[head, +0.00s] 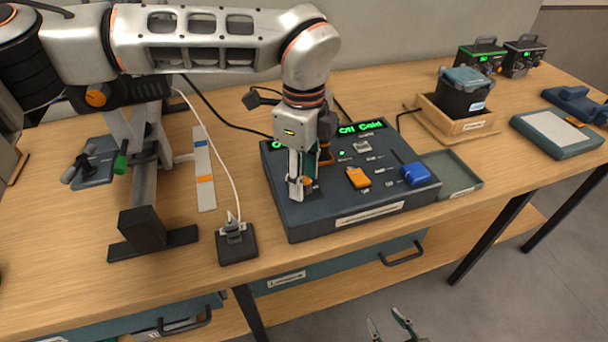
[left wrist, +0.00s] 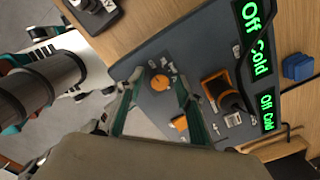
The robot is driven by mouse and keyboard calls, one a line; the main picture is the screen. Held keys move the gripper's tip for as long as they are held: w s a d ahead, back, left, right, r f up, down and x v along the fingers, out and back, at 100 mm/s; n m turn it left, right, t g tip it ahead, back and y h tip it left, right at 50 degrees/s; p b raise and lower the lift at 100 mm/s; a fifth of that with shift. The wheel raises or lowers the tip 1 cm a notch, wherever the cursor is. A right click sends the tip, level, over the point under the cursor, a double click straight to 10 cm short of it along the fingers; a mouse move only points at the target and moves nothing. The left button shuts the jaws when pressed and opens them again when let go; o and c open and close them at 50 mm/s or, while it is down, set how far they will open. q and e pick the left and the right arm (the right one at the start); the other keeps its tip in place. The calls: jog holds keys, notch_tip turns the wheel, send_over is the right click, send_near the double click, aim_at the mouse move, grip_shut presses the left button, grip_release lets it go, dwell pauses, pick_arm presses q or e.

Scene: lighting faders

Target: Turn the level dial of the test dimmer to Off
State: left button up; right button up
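The dark blue-grey console (head: 335,200) lies on the table with controls on its top face. An orange round dial (left wrist: 159,82) shows in the left wrist view, between the two fingertips of my left gripper (left wrist: 158,76). The fingers are apart, with a gap on each side of the dial; I cannot tell whether they touch it. In the head view my left gripper (head: 299,190) points down over the console's left part and mostly hides the dial. Green displays (left wrist: 256,38) read "Off Cold". My right gripper (head: 390,325) is open and empty at the bottom edge.
A grey tray (head: 452,174) lies right. A black bin in a wooden tray (head: 470,120) stands further right.

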pick_arm(q)
notch_tip(320, 180, up, 12)
dwell(0.6)
